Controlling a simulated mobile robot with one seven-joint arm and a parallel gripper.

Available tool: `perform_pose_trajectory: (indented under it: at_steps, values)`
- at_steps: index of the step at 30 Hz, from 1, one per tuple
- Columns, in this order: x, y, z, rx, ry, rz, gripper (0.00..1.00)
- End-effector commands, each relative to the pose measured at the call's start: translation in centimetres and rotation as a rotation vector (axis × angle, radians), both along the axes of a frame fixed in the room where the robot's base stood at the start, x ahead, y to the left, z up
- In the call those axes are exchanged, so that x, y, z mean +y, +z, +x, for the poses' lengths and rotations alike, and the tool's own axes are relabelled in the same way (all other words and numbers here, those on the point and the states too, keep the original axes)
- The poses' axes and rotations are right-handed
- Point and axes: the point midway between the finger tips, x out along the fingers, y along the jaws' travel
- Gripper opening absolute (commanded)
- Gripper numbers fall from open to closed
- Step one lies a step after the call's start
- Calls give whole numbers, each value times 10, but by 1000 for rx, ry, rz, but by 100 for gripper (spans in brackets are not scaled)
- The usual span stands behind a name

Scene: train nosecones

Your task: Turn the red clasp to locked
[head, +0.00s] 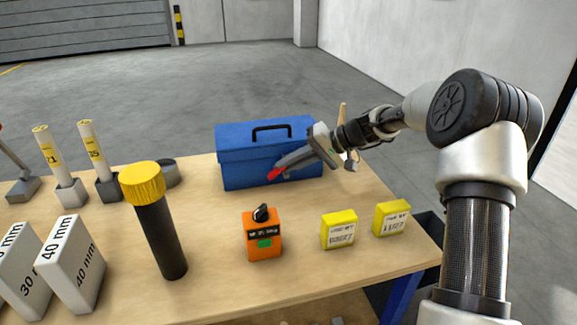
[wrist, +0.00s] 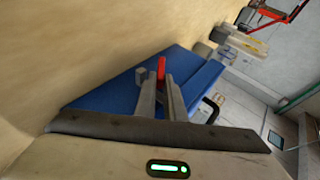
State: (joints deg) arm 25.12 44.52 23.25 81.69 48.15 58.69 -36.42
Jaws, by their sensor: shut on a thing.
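The blue toolbox (head: 245,170) stands on the table with its lid down and a black handle on top. Its red clasp (head: 274,173) shows at the front face, and also in the wrist view (wrist: 161,69) at the fingertips. My gripper (head: 283,167) reaches in from the right and is shut on the red clasp. In the wrist view my two fingers (wrist: 160,88) close around the clasp, hiding part of it. I cannot tell from these frames whether the clasp is at its locked position.
An orange box (head: 263,246) with a black knob and two yellow boxes (head: 338,231) (head: 391,218) stand in front. A black cylinder with a yellow cap (head: 141,182) stands to the left. White gauge blocks (head: 72,265) are at front left. Table is bare between toolbox and orange box.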

Motion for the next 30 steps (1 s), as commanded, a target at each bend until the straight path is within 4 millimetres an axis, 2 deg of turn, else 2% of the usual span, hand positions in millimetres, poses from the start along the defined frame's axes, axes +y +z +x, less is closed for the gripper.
perform_pose_trajectory:
  at_steps: [10,11,14,30]
  values:
    - [0,0,-1,2,2,2,0]
    - [0,0,-1,2,2,2,11]
    - [0,-1,-1,2,2,2,28]
    - [-2,-2,0,4,-2,-3,28]
